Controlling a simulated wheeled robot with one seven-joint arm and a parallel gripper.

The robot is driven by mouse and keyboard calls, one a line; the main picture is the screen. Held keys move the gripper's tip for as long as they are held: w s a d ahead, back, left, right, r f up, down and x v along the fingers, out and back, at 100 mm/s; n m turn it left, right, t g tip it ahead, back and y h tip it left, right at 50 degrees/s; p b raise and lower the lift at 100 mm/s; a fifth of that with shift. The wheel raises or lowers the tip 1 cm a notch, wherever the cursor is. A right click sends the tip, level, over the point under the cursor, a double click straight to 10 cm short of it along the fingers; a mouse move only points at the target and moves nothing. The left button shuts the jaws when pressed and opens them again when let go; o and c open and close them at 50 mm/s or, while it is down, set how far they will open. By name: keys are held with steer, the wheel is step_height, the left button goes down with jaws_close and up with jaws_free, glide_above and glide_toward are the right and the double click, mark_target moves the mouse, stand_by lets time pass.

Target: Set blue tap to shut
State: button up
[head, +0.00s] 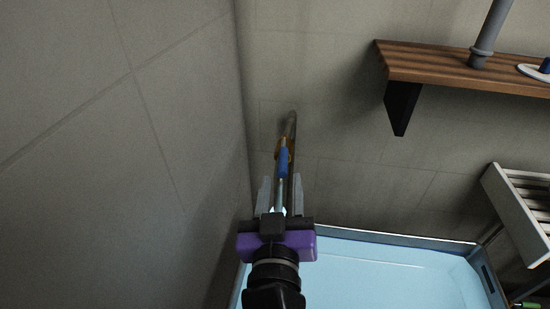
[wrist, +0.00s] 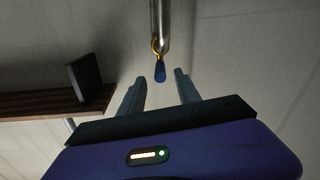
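The blue tap (head: 283,163) has a blue lever on a brass-coloured body, fitted to a grey metal pipe (head: 291,125) by the wall. In the wrist view the blue lever (wrist: 160,73) points down the picture, roughly in line with the pipe (wrist: 159,22). My gripper (head: 282,178) is open and empty, its fingers pointing towards the tap. In the wrist view the lever shows between and just beyond the fingertips (wrist: 160,76). I see no clear contact. The pipe's lower part is partly hidden behind my gripper.
A light-blue tank (head: 400,270) lies below, to the right. A wooden shelf (head: 460,67) on a dark bracket (head: 402,105) juts from the wall at upper right, carrying a grey pipe (head: 490,35). A slatted rack (head: 520,215) stands at right. A tiled wall (head: 110,150) is close at left.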

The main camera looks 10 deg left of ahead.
mark_target(283, 160)
steer(key=shift+w+a+p, duration=0.15)
steer(key=shift+w+p, duration=0.15)
steer(key=shift+w, duration=1.65)
steer(key=shift+w+a+p, duration=0.15)
steer(key=shift+w+p, duration=0.1)
steer(key=shift+w, duration=1.65)
jaws_close()
